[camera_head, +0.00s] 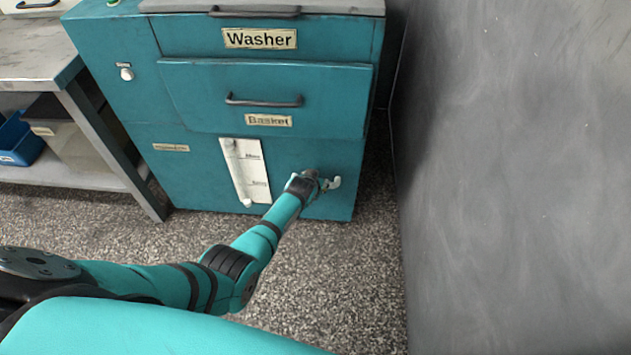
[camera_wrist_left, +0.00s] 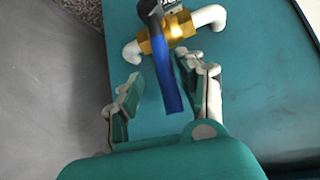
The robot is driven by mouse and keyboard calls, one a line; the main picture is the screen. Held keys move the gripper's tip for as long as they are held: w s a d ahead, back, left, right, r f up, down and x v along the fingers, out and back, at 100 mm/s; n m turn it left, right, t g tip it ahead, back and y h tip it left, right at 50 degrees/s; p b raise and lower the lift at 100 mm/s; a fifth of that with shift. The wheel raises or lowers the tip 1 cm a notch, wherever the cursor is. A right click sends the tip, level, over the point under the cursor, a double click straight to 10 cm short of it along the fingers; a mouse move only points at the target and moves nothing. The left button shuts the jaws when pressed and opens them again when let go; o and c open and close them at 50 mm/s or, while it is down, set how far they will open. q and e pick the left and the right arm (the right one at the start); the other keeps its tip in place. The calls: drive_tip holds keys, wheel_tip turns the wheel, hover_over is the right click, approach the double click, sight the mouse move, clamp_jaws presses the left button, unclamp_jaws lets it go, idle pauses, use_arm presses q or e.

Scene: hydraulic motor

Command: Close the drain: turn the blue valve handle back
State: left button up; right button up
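In the left wrist view the valve has a brass body (camera_wrist_left: 177,29) with white pipe ends on both sides. Its blue handle (camera_wrist_left: 168,82) extends from the dark hub down the picture. My left gripper (camera_wrist_left: 163,82) is open, with one finger on each side of the handle and visible gaps to it. The right-hand finger looks closer to the handle. In the head view my left gripper (camera_head: 314,184) is at the lower right of the teal washer (camera_head: 205,190). A white pipe end (camera_head: 334,183) shows beside it; my gripper hides the handle there. My right gripper is not in view.
A grey wall or panel (camera_head: 510,170) stands right of the washer, with a narrow gap. The washer's basket drawer (camera_head: 335,100) and white level gauge (camera_head: 248,165) are above and left of my gripper. A metal table (camera_head: 35,62) stands left. Speckled floor (camera_head: 330,280) is clear in front.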

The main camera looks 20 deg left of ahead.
use_arm(q)
drive_tip(key=shift+s+a+f, duration=0.1)
drive_tip(key=shift+s+a, duration=0.1)
drive_tip(key=shift+s+r, duration=0.25)
drive_tip(key=shift+s, duration=0.05)
drive_tip(key=v, duration=1.1)
drive_tip(key=shift+d+r, duration=0.15)
drive_tip(key=shift+r, duration=0.05)
drive_tip(key=shift+w, duration=0.15)
